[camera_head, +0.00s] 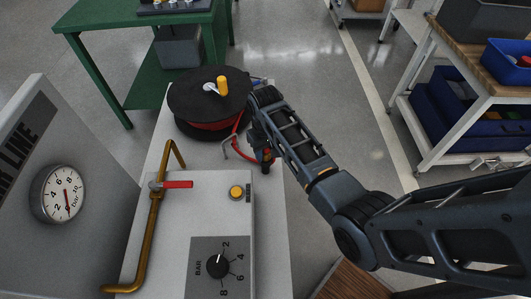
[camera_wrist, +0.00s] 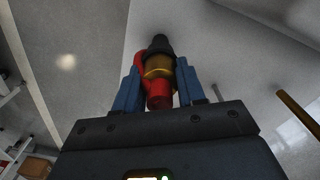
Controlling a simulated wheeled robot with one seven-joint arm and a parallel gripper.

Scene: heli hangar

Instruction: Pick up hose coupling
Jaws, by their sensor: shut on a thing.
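The hose coupling (camera_wrist: 158,68) shows in the wrist view between the two blue fingers of my gripper (camera_wrist: 159,72). It has a black end, a brass band and a red lower part. My gripper is shut on it. In the head view, my gripper (camera_head: 263,143) is at the right edge of the white bench, just right of the hose reel. The coupling (camera_head: 267,155) shows there only as a small red and dark piece below the gripper, partly hidden by my arm.
The black hose reel (camera_head: 205,90) has red hose and a yellow handle. The white cabinet (camera_head: 210,185) carries a red-handled valve (camera_head: 177,184), a brass pipe (camera_head: 157,215) and a dial (camera_head: 218,265). A green table (camera_head: 115,27) stands behind; a cart (camera_head: 490,80) with blue bins stands right.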

